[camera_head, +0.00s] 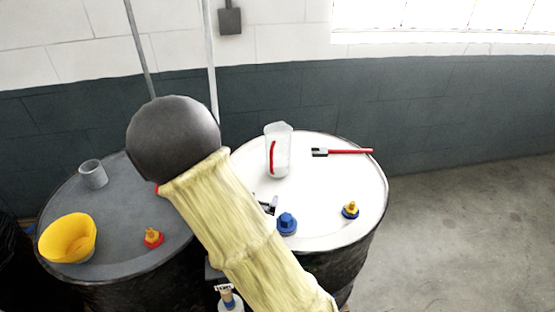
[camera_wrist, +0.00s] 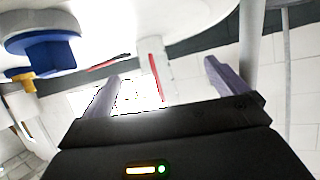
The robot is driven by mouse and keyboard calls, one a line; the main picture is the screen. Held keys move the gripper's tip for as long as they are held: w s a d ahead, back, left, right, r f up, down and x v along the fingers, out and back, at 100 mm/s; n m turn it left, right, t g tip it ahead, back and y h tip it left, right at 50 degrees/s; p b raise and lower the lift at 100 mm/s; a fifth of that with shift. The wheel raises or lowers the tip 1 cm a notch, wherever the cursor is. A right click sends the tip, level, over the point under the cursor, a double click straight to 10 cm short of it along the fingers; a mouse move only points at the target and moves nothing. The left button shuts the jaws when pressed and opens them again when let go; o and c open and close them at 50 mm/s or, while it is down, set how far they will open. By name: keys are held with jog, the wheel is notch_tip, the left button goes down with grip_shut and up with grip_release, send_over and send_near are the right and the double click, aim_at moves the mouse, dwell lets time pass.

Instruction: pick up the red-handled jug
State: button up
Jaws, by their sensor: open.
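The red-handled jug (camera_head: 278,150) is a clear, pale container with a red strip for a handle. It stands upright on the white drum top (camera_head: 335,215), toward the back. In the wrist view the picture is upside down, and the jug's red handle (camera_wrist: 156,76) shows between my two fingers, beyond their tips. My gripper (camera_wrist: 162,70) is open, with nothing held. In the head view only a small part of my gripper (camera_head: 267,206) shows, low in front of the jug; my arm hides the rest.
On the white drum are a blue knob-like part (camera_head: 287,224), a blue-and-yellow part (camera_head: 351,210) and a red-handled brush (camera_head: 345,152). The dark drum (camera_head: 120,200) at left holds a yellow bowl (camera_head: 67,240), a grey cup (camera_head: 93,174) and a red-and-yellow part (camera_head: 153,238). A wall stands behind.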

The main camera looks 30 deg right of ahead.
aim_at(271, 159)
jog(key=r+t+h, duration=0.1)
jog(key=h, duration=0.1)
jog(key=d+r+t+h, duration=0.1)
jog(key=r+h, duration=0.1)
jog(key=shift+s+d+r+m+t+b, duration=0.2)
jog(key=shift+m+t+b, duration=0.1)
jog(key=shift+t+b, duration=0.1)
jog(key=shift+w, duration=0.15)
jog(key=p+x, duration=0.5)
jog(key=x, duration=0.7)
jog(key=shift+d+r, duration=0.1)
jog(key=shift+r, duration=0.05)
